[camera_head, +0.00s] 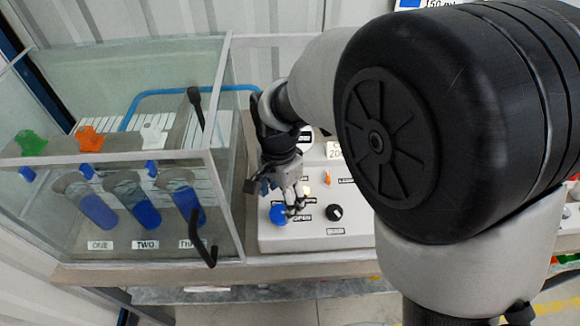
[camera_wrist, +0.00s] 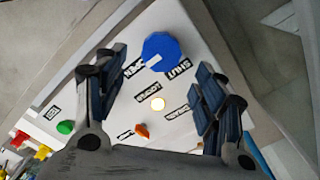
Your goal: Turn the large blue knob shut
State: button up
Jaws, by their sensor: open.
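The large blue knob (camera_wrist: 161,50) sits on a white control panel, with a white mark on its face and labels "OPEN" and "SHUT" beside it in the wrist view. It also shows in the head view (camera_head: 278,214), partly covered by my gripper. My gripper (camera_head: 292,207) reaches down over the panel close to the knob. In the wrist view my gripper (camera_wrist: 155,85) is open, with one finger on each side and the knob ahead between them. I see nothing held, and I cannot tell whether a finger touches the knob.
The white panel (camera_head: 345,238) also bears a black knob (camera_head: 334,212), an orange switch (camera_head: 327,178) and a lit lamp (camera_wrist: 157,104). At left stands a clear tank (camera_head: 232,190) with blue-filled tubes and a black handle (camera_head: 204,245). My arm covers the right side.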

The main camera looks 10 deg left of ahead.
aim_at(282, 211)
notch_tip(282, 211, down, 5)
jog(key=shift+f+b, duration=0.15)
jog(key=shift+b, duration=0.45)
jog(key=shift+c, duration=0.5)
jog(key=c, duration=1)
